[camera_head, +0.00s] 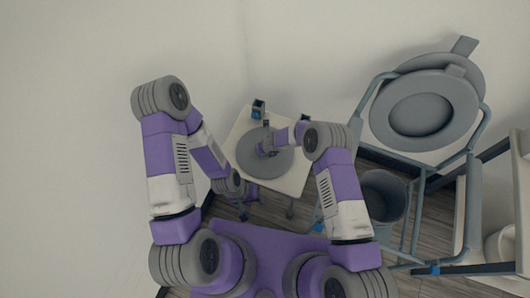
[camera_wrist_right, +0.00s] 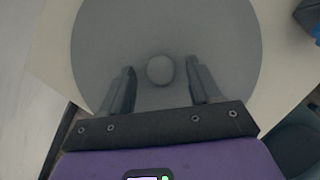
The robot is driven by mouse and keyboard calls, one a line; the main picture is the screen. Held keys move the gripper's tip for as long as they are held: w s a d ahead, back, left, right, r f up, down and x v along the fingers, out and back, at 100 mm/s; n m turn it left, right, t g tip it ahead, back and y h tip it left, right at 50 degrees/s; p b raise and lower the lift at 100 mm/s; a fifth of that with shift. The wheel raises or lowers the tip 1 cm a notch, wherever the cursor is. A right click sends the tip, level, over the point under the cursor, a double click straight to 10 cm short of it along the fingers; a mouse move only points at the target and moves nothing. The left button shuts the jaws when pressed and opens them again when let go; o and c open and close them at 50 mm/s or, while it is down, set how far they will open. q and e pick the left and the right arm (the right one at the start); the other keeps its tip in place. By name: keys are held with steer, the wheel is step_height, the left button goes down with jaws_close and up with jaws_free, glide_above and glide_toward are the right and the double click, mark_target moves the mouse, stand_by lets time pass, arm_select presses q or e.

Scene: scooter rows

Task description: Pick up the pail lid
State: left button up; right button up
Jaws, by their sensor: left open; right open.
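The pail lid (camera_head: 276,167) is a flat grey disc lying on a small pale table (camera_head: 299,184) in the head view. In the right wrist view the lid (camera_wrist_right: 105,35) fills the upper middle, with a round knob (camera_wrist_right: 160,69) at its centre. My right gripper (camera_head: 266,149) is over the lid. In the right wrist view my right gripper (camera_wrist_right: 160,82) is open, with one finger on either side of the knob and gaps between; nothing is held. My left gripper (camera_head: 243,208) is low beside the table's near left side, small in view, open and apart from the lid.
A small dark and blue object (camera_head: 258,109) stands at the table's far edge. To the right, a grey commode chair (camera_head: 466,141) has a raised round seat (camera_head: 421,113), with a grey pail (camera_head: 384,197) below. Walls stand close behind and left of the table.

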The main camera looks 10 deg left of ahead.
steer(key=shift+w+f, duration=0.15)
steer(key=shift+f, duration=0.2)
steer(key=shift+c, duration=0.3)
jaws_close()
steer(key=shift+r, duration=0.15)
